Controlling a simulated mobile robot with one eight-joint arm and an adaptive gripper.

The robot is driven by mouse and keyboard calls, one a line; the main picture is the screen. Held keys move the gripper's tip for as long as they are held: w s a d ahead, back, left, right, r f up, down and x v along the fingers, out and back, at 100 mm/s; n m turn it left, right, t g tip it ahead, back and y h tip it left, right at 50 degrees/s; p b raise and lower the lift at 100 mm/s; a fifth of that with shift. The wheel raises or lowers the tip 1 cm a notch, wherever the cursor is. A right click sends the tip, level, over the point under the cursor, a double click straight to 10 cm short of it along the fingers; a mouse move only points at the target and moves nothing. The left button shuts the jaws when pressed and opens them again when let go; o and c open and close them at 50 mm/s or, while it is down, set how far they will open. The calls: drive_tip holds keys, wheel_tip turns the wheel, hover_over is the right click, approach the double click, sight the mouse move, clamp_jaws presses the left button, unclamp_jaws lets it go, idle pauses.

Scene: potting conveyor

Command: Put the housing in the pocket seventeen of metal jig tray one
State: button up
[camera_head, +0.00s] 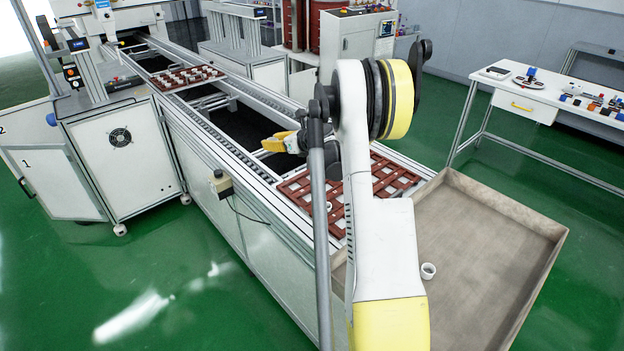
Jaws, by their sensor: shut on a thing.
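My gripper (272,144), with yellow fingers, is above the conveyor, to the upper left of the near jig tray. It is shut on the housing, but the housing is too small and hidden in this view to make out. The near jig tray (296,188) is reddish-brown with a grid of pockets and lies on the conveyor, partly hidden behind my arm. A small white ring-like part (329,206) shows at that tray. Another reddish-brown jig tray (163,82) farther up the conveyor holds several white parts. I cannot tell which tray is number one, nor read pocket numbers.
A shallow grey-brown bin (490,255) stands at the conveyor's right end, with a white cup-like part (428,270) in it. A white workbench (545,105) with small parts is at right. A control box (221,184) is on the conveyor's front side. Green floor is open.

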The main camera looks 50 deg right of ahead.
drive_tip(key=s+d+f+m+h, duration=0.1)
drive_tip(key=s+d+f, duration=0.2)
drive_tip(key=d, duration=0.5)
drive_tip(key=s+d+f, duration=0.3)
drive_tip(key=d, duration=0.6)
drive_tip(key=s+d+f+m+h, duration=0.1)
drive_tip(key=s+d+f, duration=0.25)
drive_tip(key=d, duration=0.45)
drive_tip(key=b, duration=0.5)
hover_over(308, 172)
drive_tip(key=s, duration=0.3)
drive_tip(key=f, duration=0.6)
drive_tip(key=shift+w+a+f, duration=0.15)
drive_tip(key=shift+a+f, duration=0.05)
drive_tip(key=shift+f, duration=0.2)
drive_tip(key=shift+f+b, duration=0.95)
drive_tip(key=shift+f, duration=0.9)
drive_tip(key=shift+f, duration=0.25)
drive_tip(key=o, duration=0.8)
drive_tip(key=shift+r, duration=0.1)
